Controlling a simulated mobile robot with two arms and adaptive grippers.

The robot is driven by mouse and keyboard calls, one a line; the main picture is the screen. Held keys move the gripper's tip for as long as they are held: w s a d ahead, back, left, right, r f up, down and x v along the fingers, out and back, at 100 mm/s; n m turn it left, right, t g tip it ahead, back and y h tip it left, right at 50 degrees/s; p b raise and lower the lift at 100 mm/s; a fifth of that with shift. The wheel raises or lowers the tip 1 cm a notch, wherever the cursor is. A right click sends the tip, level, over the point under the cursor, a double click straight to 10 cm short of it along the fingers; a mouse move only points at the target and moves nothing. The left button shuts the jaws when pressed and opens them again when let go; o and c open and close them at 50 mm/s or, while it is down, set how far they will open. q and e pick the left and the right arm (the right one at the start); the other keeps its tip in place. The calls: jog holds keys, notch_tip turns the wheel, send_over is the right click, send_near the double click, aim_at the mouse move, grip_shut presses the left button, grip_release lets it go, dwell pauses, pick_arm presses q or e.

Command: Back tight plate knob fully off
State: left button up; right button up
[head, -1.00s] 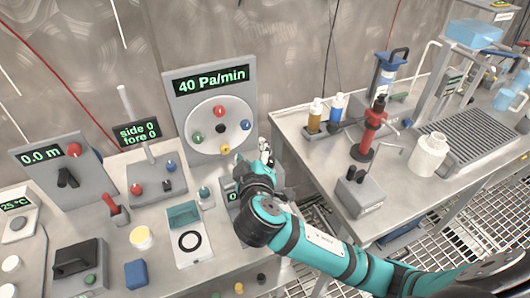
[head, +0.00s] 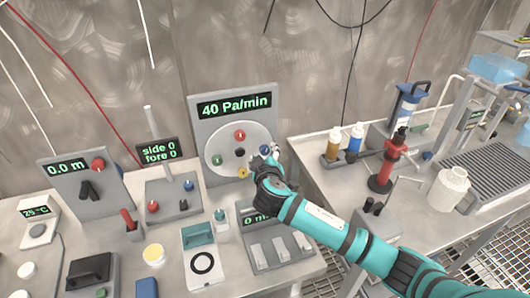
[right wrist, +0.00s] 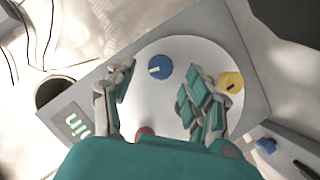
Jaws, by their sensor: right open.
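A grey panel (head: 200,110) reads 40 Pa/min and carries a round white plate (head: 222,150). My right gripper (head: 266,158) is open at the plate's right side. In the right wrist view, its fingers (right wrist: 159,85) stand apart with the blue knob (right wrist: 159,67) showing between them. The yellow knob (right wrist: 231,82) is beyond the right finger. The red knob (right wrist: 145,131) is partly hidden.
A grey box with white keys (head: 280,249) stands below the panel, under my right arm. A lever panel (head: 85,185) and a side/fore box (head: 172,190) stand left. Bottles (head: 334,145) and a red stand (head: 388,160) are on the right bench.

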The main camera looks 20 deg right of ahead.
jog(key=shift+w+d+f, duration=0.15)
jog(key=shift+w+f, duration=0.05)
jog(key=shift+w, duration=0.6)
jog(key=shift+c, duration=0.2)
grip_shut()
jog(key=shift+f+n+h+b, duration=0.3)
jog(key=shift+n+h, duration=0.2)
jog(key=shift+n, duration=0.3)
jog(key=shift+r+n+t, duration=0.1)
jog(key=shift+n+t, duration=0.3)
pick_arm(q)
jog(key=shift+w+f, duration=0.25)
jog(key=shift+w, duration=0.3)
pick_arm(e)
jog(key=shift+o, duration=0.2)
grip_release()
